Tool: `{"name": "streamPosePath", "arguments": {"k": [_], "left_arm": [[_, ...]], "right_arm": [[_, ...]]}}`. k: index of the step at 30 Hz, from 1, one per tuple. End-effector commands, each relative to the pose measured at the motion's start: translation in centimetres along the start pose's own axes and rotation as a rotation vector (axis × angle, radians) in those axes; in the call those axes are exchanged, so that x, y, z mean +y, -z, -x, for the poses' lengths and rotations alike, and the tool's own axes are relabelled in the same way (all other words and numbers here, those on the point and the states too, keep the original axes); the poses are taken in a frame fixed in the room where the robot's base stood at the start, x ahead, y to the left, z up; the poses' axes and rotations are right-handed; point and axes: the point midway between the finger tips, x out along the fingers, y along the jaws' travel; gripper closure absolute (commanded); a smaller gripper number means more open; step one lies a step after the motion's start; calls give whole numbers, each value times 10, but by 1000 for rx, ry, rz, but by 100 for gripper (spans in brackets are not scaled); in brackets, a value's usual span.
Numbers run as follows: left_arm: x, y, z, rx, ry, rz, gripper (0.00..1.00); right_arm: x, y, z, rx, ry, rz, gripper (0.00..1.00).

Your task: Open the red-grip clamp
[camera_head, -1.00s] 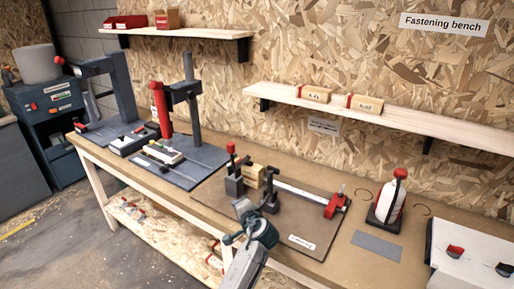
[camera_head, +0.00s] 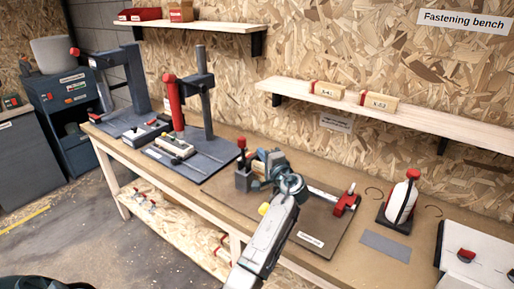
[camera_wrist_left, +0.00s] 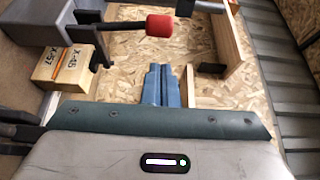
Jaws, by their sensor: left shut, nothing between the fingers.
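The red-grip clamp stands on the brown board (camera_head: 318,232) on the bench. Its red grip (camera_head: 241,143) points up above a grey base (camera_head: 243,180). In the left wrist view, the red grip (camera_wrist_left: 159,26) sits at the end of a dark lever, above the fingertips in the picture. My left gripper (camera_head: 264,163) is just to the right of the clamp in the head view. In the wrist view its blue fingers (camera_wrist_left: 162,84) are together and empty, apart from the grip in the picture. The gripper hides much of the board's middle. My right gripper is not in view.
A wooden block (camera_wrist_left: 68,66) with a label lies beside the clamp. A red bar-clamp jaw (camera_head: 346,200) is at the board's right. A red-capped bottle (camera_head: 402,200) stands further right. A press with a red handle (camera_head: 173,100) stands left. A shelf (camera_head: 410,115) hangs above.

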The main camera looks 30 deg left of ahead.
Motion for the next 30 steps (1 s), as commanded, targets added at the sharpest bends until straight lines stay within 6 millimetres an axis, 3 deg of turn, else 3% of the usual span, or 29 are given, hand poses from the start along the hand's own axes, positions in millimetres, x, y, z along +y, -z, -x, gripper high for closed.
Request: {"name": "streamPosePath", "arguments": {"k": [9,15,30], "left_arm": [[-5,-1,-58,-2,0,-4,100],[-3,0,-82,-1,-1,-2,100],[0,0,-90,0,-1,1,100]], "right_arm": [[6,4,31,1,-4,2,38],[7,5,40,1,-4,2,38],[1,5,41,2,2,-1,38]]}}
